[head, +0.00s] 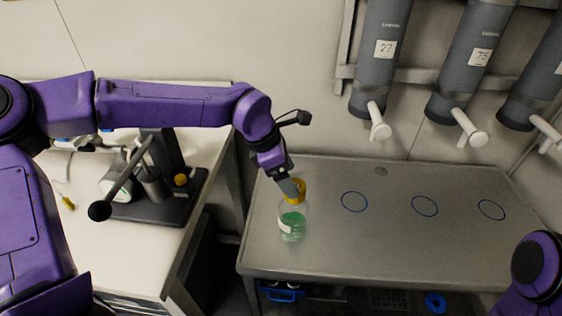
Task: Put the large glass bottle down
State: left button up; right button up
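A clear glass bottle (292,227) with green liquid, a white label and a yellow cap (299,193) is upright at the left part of the grey metal table (340,245). My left gripper (290,188) reaches down from the upper left, with its fingers at the bottle's cap and neck, and appears closed on it. The far finger is partly hidden. I cannot tell if the bottle's base touches the table or is slightly above it. Only a purple part of my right arm shows at the lower right; its gripper is out of view.
Three blue circles (354,202) mark the table right of the bottle, with clear surface around them. Grey cylinders (381,60) with white spouts hang on the wall above. A white bench (112,243) with a dark apparatus (160,208) stands left, across a gap.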

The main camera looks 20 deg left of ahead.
pick_arm(q)
jog(key=v, duration=0.7)
